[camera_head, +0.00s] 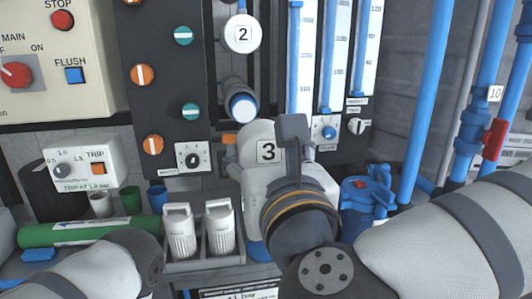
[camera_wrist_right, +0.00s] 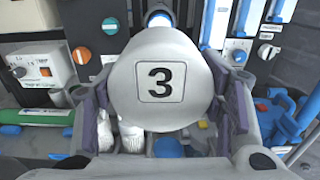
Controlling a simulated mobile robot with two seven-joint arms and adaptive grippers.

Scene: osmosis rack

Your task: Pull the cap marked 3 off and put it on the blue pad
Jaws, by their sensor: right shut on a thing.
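The cap marked 3 (camera_head: 258,134) is pale grey with a black-bordered label. It also fills the middle of the right wrist view (camera_wrist_right: 190,105). My right gripper (camera_wrist_right: 165,105) is shut on it, with fingers on both sides. In the head view the right gripper (camera_head: 290,175) partly covers the cap. A vessel end with a blue face (camera_head: 242,107) stands uncapped above and behind the cap, apart from it in the head view. I cannot surely pick out the blue pad; blue patches show at lower left and below the cap. My left gripper is out of view; part of my left arm shows at lower left.
The cap marked 2 (camera_head: 241,34) sits above the uncapped end. Two white bottles (camera_head: 180,235) stand in a grey holder left of my right gripper. A green cylinder (camera_head: 90,231) lies at left. A blue housing (camera_head: 362,207) and blue pipes (camera_head: 426,105) stand at right.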

